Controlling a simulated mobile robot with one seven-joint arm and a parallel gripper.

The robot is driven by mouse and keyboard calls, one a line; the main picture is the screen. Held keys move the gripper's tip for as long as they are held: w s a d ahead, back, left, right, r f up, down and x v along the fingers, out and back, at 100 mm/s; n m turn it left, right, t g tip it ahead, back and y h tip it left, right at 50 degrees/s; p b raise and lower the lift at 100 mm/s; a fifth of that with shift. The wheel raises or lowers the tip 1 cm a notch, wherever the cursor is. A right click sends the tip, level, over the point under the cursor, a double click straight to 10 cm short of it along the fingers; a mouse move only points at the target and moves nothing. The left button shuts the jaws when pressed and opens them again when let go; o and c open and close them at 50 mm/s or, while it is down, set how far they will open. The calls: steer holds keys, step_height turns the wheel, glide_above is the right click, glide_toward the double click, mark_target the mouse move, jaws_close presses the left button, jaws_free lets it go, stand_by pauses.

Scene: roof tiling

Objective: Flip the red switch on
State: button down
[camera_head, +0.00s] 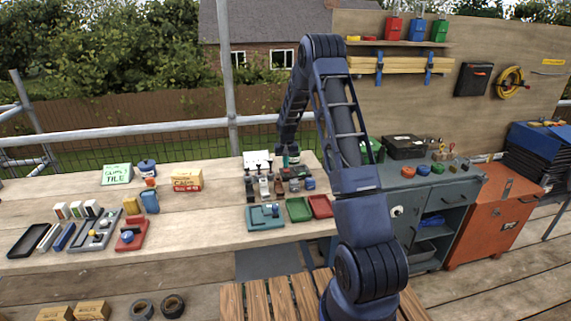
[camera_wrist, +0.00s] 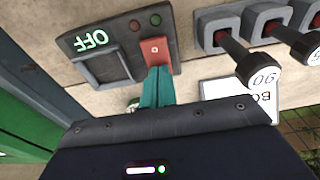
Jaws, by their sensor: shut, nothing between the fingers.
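The red switch (camera_wrist: 155,50) sits on a dark grey panel (camera_wrist: 117,24) in the wrist view. In the head view my gripper (camera_head: 291,157) is low over the far part of the wooden table, and the switch cannot be made out.
Levers with black handles and white-capped ends (camera_wrist: 265,78) stand close to the right of the switch, with a white sign (camera_wrist: 225,88) near them. A green box (camera_wrist: 25,125) is at lower left. In the head view, small trays (camera_head: 299,209) and tools cover parts of the table (camera_head: 200,225).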

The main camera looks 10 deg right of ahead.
mark_target(287, 170)
steer(key=shift+s+r, duration=0.1)
steer(key=shift+s, duration=0.5)
steer(key=shift+r, duration=0.15)
step_height(287, 170, up, 14)
steer(key=s, duration=0.2)
steer(key=shift+s+f, duration=0.2)
steer(key=shift+f, duration=0.05)
steer(key=shift+w+t, duration=0.4)
steer(key=shift+w, duration=0.15)
steer(key=f, duration=0.4)
steer(key=w+f, duration=0.1)
steer(key=f, duration=0.4)
steer(key=w+f, duration=0.1)
steer(key=f, duration=0.3)
steer(key=shift+w+f, duration=0.25)
steer(key=shift+f, duration=0.1)
